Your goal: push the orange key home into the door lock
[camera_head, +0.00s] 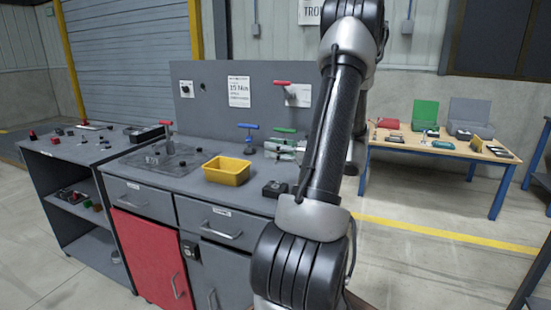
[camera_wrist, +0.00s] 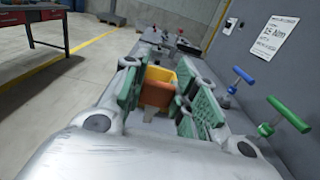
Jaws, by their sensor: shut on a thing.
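My gripper (camera_wrist: 160,96) has green pads and is shut on the orange key (camera_wrist: 156,94), whose block-like orange part shows between the fingers in the wrist view. In the head view my gripper (camera_head: 284,148) hangs above the right part of the bench, to the right of the yellow bin; the key cannot be made out there. A small dark fitting (camera_head: 190,249), which looks like the door lock, is on the cabinet front at the upper left of the grey door (camera_head: 222,275). The gripper is well above it and to its right, and the key is apart from it.
The yellow bin (camera_head: 227,170) stands on the bench top (camera_head: 190,180), with a dark block (camera_head: 275,189) to its right. Blue (camera_head: 248,127) and green T-handles stand near my gripper. A red door (camera_head: 150,255) is left of the lock. Floor in front is clear.

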